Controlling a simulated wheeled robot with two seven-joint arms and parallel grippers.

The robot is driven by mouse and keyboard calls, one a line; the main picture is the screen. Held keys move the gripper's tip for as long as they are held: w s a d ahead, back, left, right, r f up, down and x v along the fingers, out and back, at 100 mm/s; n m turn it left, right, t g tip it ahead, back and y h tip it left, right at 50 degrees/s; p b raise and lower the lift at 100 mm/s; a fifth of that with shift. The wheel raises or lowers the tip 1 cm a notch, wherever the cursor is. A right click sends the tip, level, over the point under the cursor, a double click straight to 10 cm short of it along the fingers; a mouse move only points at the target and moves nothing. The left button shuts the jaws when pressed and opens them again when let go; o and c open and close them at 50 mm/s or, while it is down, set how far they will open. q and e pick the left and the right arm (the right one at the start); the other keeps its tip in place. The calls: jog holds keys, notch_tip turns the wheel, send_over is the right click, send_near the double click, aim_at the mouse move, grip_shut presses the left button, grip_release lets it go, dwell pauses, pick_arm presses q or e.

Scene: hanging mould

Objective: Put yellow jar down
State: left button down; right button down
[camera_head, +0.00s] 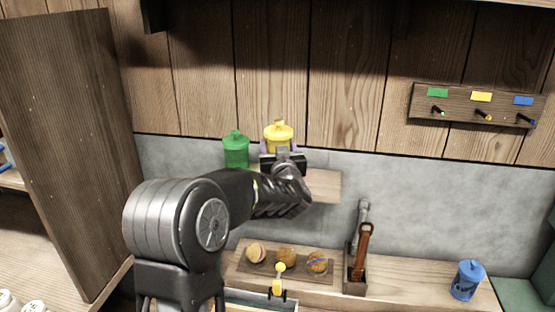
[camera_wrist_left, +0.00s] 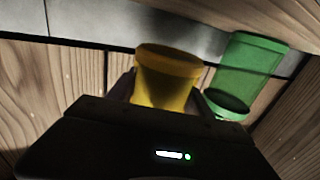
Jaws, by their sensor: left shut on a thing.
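The yellow jar (camera_head: 279,135) has a lid with a knob and is at the back, over the small wooden shelf (camera_head: 325,186). My left gripper (camera_head: 281,152) is shut on it from the front, with a finger on each side. In the left wrist view the yellow jar (camera_wrist_left: 167,77) sits between the fingers. The gripper and arm hide the jar's base in the head view, so I cannot tell whether it touches the shelf. The green jar (camera_head: 236,150) stands just left of it on the shelf; it also shows in the left wrist view (camera_wrist_left: 249,70). My right gripper is not in view.
A blue jar (camera_head: 468,280) stands on the lower counter at the right. A tool holder (camera_head: 355,275) and a board with several round items (camera_head: 287,261) are below the shelf. A rack with coloured labels (camera_head: 474,104) hangs on the wall. A tall wooden panel (camera_head: 68,150) stands at the left.

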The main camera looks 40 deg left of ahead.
pick_arm(q)
notch_tip(320, 180, down, 4)
jog(key=shift+r, duration=0.2)
jog(key=shift+f, duration=0.1)
jog(key=shift+c, duration=2.2)
grip_release()
jog(key=shift+f, duration=0.1)
jog(key=shift+r, duration=0.2)
jog(key=shift+s+d+f, duration=0.1)
jog(key=shift+s+d, duration=0.05)
jog(key=b+v, duration=0.2)
jog(key=v, duration=0.9)
jog(key=shift+s+d, duration=0.2)
